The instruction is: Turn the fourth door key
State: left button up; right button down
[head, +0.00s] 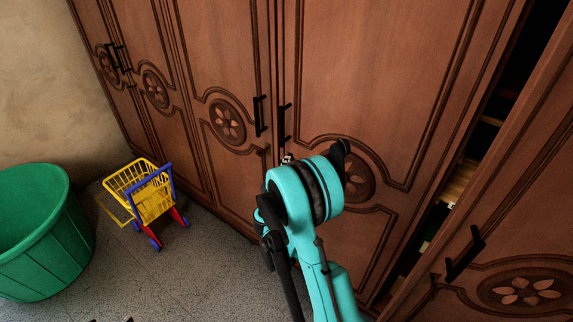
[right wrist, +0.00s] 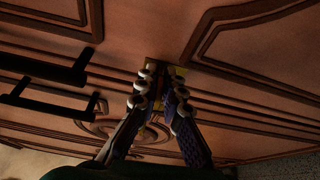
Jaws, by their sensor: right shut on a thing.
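My right gripper (right wrist: 160,92) is at the brown wardrobe door (head: 370,70), its two fingers close together. It is shut on the door key, which is mostly hidden between the fingertips. Yellow, brass-like patches of the lock plate (right wrist: 180,73) show beside the fingertips in the right wrist view. In the head view my turquoise arm hides most of this gripper; only a small pale bit shows at the door seam, below the black handles. I cannot tell how far the key is turned. My left gripper is not recognizable in either view.
Black handles (head: 259,115) (head: 285,122) stick out just above the lock. The far-right door (head: 530,230) stands ajar, with shelves in the dark gap. A toy shopping cart (head: 148,195) and a green bin (head: 40,240) stand on the grey floor at left.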

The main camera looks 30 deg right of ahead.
jog(key=shift+f+m, duration=0.1)
jog(key=shift+m, duration=0.4)
jog(key=c, duration=1.7)
grip_release()
